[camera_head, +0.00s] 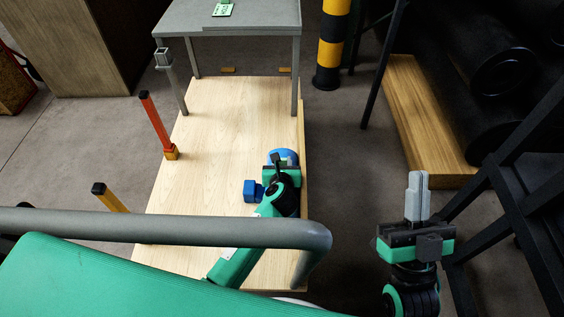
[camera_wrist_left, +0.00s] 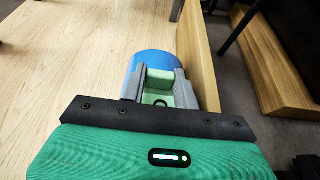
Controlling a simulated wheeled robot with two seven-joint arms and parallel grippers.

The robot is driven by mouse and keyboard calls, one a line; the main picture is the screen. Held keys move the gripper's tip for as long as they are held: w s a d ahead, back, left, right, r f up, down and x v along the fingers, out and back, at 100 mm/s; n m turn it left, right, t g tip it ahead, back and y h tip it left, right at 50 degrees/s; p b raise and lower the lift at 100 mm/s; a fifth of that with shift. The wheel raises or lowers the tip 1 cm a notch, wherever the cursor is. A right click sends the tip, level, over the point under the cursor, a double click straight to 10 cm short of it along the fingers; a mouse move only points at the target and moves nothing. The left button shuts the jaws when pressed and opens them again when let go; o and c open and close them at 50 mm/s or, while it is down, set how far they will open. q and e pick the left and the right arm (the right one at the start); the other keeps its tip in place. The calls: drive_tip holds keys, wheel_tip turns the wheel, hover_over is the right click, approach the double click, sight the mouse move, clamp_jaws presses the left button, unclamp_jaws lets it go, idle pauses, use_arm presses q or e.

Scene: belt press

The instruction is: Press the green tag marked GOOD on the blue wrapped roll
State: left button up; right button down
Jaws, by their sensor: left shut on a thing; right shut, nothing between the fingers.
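The blue roll (camera_head: 283,155) stands on the pale wooden board near its right edge; its blue curved side also shows in the left wrist view (camera_wrist_left: 154,60). My left gripper (camera_head: 279,164) is in front of it and partly covers it. In the left wrist view the left gripper (camera_wrist_left: 160,90) is shut on a light green piece (camera_wrist_left: 158,84), in front of the roll. I cannot read any marking on this piece, nor tell whether it touches the roll. My right gripper (camera_head: 418,190) is shut and empty, raised to the right of the board.
A small blue block (camera_head: 250,191) sits left of my left gripper. A grey table (camera_head: 260,18) at the back carries a green card (camera_head: 222,9) with small writing. An orange-red post (camera_head: 155,122) stands at the board's left edge. Black racking (camera_head: 520,180) is at right.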

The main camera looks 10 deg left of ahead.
use_arm(q)
drive_tip(key=shift+f+b, duration=0.4)
drive_tip(key=shift+f, duration=0.15)
idle(0.6)
drive_tip(key=shift+s+f, duration=0.1)
drive_tip(key=shift+f, duration=0.15)
idle(1.4)
drive_tip(key=shift+p, duration=0.55)
idle(0.4)
drive_tip(key=o, duration=1.1)
drive_tip(key=shift+r, duration=0.15)
